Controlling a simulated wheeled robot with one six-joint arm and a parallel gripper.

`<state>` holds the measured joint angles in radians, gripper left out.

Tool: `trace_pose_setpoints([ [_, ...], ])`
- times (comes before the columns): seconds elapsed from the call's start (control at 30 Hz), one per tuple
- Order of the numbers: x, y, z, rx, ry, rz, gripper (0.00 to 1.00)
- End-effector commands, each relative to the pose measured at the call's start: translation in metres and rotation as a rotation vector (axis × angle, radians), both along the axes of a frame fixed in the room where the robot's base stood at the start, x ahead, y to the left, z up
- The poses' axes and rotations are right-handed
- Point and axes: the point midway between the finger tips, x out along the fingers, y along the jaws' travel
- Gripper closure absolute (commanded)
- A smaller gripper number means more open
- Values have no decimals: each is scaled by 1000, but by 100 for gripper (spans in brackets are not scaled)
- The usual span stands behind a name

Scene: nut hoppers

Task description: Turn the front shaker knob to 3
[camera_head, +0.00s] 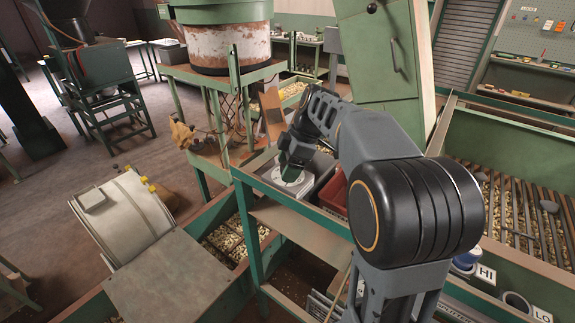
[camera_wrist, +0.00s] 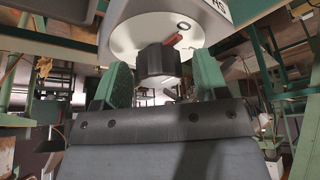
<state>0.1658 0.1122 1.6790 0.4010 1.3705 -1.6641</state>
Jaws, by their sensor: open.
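The front shaker knob (camera_wrist: 157,66) is dark and stands out from a round white dial plate (camera_wrist: 125,38). A small red mark (camera_wrist: 174,39) shows beside the knob on the plate. Its dial numbers are not readable. In the head view the white dial (camera_head: 289,186) sits on a grey box, and my gripper hides the knob. My gripper (camera_wrist: 160,66) is open, with a green finger on each side of the knob and a visible gap at both sides. It points down at the dial in the head view (camera_head: 293,165).
A red bin (camera_head: 335,192) stands right of the dial, close to my arm. A green bench frame (camera_head: 245,225) runs below. A rusty hopper (camera_head: 228,45) stands behind. A roller bed with nuts (camera_head: 515,205) lies to the right. Open floor is at the left.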

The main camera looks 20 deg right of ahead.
Motion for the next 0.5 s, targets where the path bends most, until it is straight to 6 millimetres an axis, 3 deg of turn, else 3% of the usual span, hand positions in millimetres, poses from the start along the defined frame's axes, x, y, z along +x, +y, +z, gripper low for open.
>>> trace_pose_setpoints([
  [0.17,0,0,0,0,0,0,33],
  [0.5,0,0,0,0,0,0,65],
])
